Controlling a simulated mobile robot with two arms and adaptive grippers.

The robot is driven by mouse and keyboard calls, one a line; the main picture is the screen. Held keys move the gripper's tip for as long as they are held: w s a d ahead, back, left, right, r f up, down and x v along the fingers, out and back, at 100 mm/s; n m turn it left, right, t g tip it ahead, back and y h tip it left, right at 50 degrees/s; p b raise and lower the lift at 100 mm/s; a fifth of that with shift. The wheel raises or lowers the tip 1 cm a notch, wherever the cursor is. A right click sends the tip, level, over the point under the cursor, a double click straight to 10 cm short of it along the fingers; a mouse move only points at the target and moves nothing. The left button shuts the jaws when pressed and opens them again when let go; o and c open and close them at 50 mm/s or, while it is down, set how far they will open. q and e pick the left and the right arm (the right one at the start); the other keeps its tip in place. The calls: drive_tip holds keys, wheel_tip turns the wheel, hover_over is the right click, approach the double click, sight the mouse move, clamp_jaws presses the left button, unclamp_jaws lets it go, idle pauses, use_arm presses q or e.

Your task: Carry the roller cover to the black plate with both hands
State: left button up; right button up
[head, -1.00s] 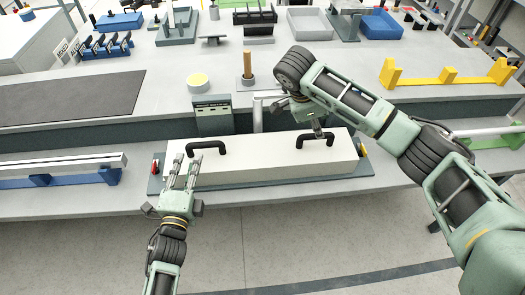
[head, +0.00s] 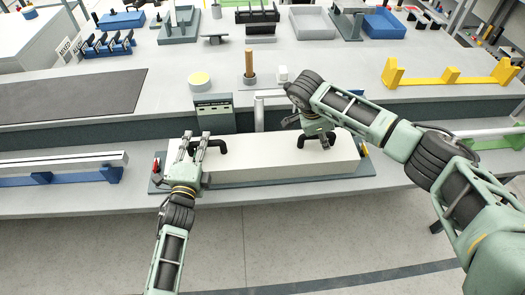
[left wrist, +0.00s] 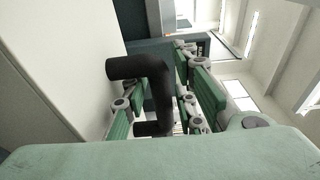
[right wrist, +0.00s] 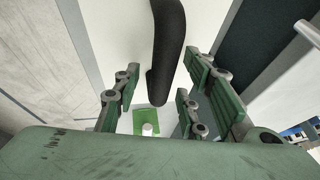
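The roller cover (head: 265,160) is a long white box with two black arched handles on top, seated on a grey-green base on the near bench. My left gripper (head: 194,147) is at its left handle (head: 216,148). In the left wrist view this handle (left wrist: 148,75) lies between the open, apart fingers. My right gripper (head: 317,140) is above the right handle (head: 301,142), partly hiding it. In the right wrist view the handle (right wrist: 167,50) runs between the open fingers, with gaps on both sides. The black plate (head: 70,97) lies flat and bare on the left.
Trays and tools fill the back.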

use_arm(q)
clamp_jaws()
use_arm(e)
drive_tip(key=c, duration=0.7)
clamp_jaws()
use_arm(q)
drive_tip(key=shift+f, duration=0.1)
drive_tip(key=shift+r, duration=0.3)
use_arm(e)
drive_tip(key=shift+w+r, duration=0.1)
drive_tip(key=shift+r, duration=0.15)
